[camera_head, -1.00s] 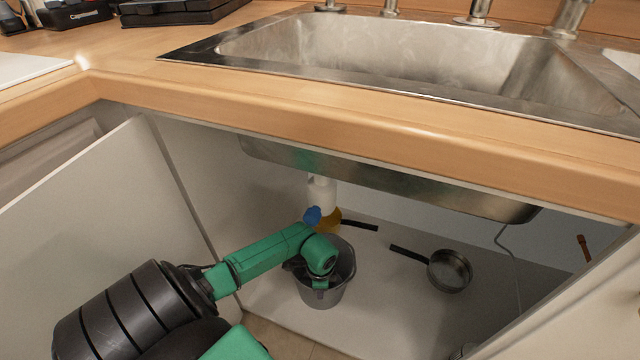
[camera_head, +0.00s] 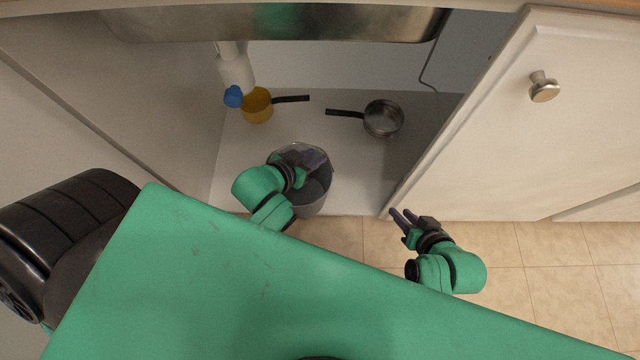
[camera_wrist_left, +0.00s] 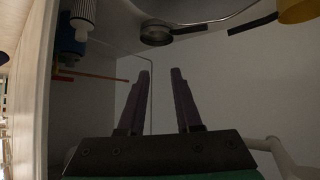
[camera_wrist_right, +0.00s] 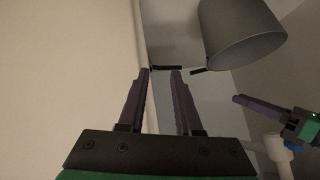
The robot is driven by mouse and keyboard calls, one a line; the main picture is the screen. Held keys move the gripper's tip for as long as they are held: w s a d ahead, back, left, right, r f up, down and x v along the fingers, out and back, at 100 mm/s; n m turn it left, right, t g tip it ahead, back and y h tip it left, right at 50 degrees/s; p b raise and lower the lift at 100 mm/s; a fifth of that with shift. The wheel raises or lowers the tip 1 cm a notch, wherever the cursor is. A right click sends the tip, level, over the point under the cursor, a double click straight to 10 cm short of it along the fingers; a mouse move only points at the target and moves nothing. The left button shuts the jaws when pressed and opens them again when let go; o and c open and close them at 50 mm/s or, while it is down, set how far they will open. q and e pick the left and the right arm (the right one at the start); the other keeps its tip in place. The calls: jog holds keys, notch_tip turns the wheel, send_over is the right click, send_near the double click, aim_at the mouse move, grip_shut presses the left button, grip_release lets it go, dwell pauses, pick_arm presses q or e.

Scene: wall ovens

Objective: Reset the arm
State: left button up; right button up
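My left gripper (camera_head: 312,160) is over the grey bucket (camera_head: 318,195) in the cabinet under the sink. In the left wrist view its two purple fingers (camera_wrist_left: 160,85) are apart with nothing between them. My right gripper (camera_head: 402,220) is outside the cabinet, beside the lower edge of the open right door. In the right wrist view its fingers (camera_wrist_right: 161,85) are also apart and empty. That view also shows the bucket (camera_wrist_right: 238,35) and my left gripper (camera_wrist_right: 262,108), apart from each other. The bucket's inside is partly hidden by my left gripper.
The open white door (camera_head: 500,120) stands right of the cabinet. A steel pan (camera_head: 382,118) and a yellow pan (camera_head: 257,106) lie on the cabinet floor behind the bucket. A white drain pipe (camera_head: 234,72) hangs below the sink (camera_head: 280,24). The tiled floor (camera_head: 545,280) at right is clear.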

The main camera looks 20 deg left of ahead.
pick_arm(q)
jog(key=s+d+f+g+h, duration=0.1)
jog(key=s+d+f+g, duration=0.2)
jog(key=s+d, duration=0.1)
jog(key=shift+s+m+h, duration=0.4)
jog(key=shift+s, duration=0.45)
